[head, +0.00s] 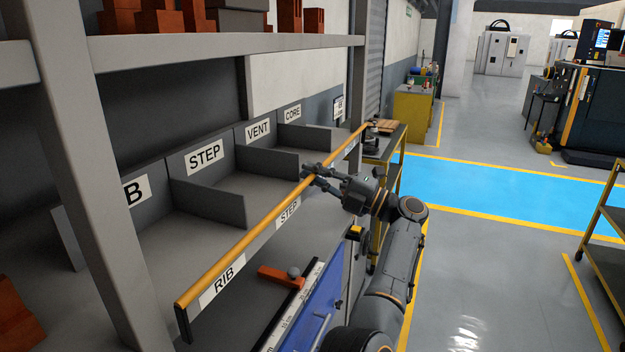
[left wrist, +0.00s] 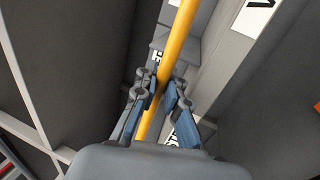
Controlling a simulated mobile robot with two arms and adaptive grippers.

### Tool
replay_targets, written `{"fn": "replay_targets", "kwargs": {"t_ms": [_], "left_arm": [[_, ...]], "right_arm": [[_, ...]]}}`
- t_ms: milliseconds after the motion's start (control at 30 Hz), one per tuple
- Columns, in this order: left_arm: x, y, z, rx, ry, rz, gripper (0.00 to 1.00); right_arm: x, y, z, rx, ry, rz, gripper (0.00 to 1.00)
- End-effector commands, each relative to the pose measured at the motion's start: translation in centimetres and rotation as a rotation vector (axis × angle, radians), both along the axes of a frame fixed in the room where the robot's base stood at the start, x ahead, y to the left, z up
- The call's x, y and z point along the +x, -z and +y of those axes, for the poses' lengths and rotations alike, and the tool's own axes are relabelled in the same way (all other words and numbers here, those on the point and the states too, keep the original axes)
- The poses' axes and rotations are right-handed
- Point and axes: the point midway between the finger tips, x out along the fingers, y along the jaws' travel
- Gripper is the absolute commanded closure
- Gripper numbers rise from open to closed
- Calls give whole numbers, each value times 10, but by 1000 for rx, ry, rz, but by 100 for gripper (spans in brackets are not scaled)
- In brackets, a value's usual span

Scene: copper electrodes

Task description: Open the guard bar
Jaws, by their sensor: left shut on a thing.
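The guard bar (head: 240,247) is a long yellow rail across the front of a grey shelf with labelled compartments. It carries RIB and STEP labels on its front strip. My left gripper (head: 314,176) is at the bar's middle to far part, shut on it. In the left wrist view the yellow bar (left wrist: 179,35) passes between the two blue-padded fingers of the gripper (left wrist: 165,98). My right gripper is not in view.
The compartments behind the bar, marked STEP (head: 204,157), VENT and CORE, look empty. A grey upright post (head: 85,170) stands at the left. Below the bar are an orange-brown part (head: 283,278) and a blue panel (head: 318,305). Open floor lies to the right.

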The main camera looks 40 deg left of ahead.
Motion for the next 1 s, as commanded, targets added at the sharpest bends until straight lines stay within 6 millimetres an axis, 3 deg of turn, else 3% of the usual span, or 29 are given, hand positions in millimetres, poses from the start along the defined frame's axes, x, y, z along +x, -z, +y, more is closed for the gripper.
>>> {"fn": "replay_targets", "kwargs": {"t_ms": [33,500,733,1000], "left_arm": [[0,9,-2,27,-1,11,100],[6,15,-19,351,-3,113,100],[8,15,-25,461,-2,148,100],[9,13,-27,515,0,165,100]], "right_arm": [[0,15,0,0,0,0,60],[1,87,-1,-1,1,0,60],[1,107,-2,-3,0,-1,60],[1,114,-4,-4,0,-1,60]]}}
